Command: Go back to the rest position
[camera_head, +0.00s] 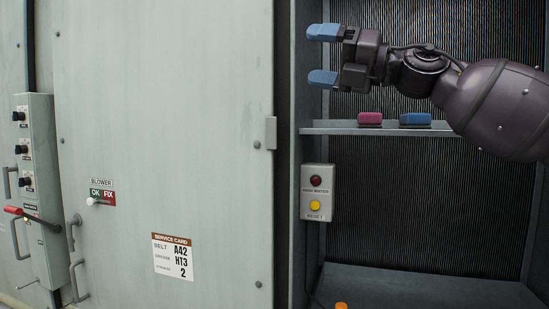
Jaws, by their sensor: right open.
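My right gripper (323,55) is in the upper right of the head view. Its two blue fingertips are apart and point left, with nothing between them. My right arm comes in from the right edge, in front of the open cabinet bay. The gripper is above a narrow grey shelf (340,128). A pink block (370,119) and a blue block (415,119) lie side by side on that shelf, below the gripper and apart from it. My left gripper is not in the view.
A switch box (318,205) with a red lamp and a yellow button is below the shelf. A pale cabinet door (170,120) bears a service card (173,257) and a blower toggle (93,201). A control box (38,190) with knobs and a red-handled lever is at far left.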

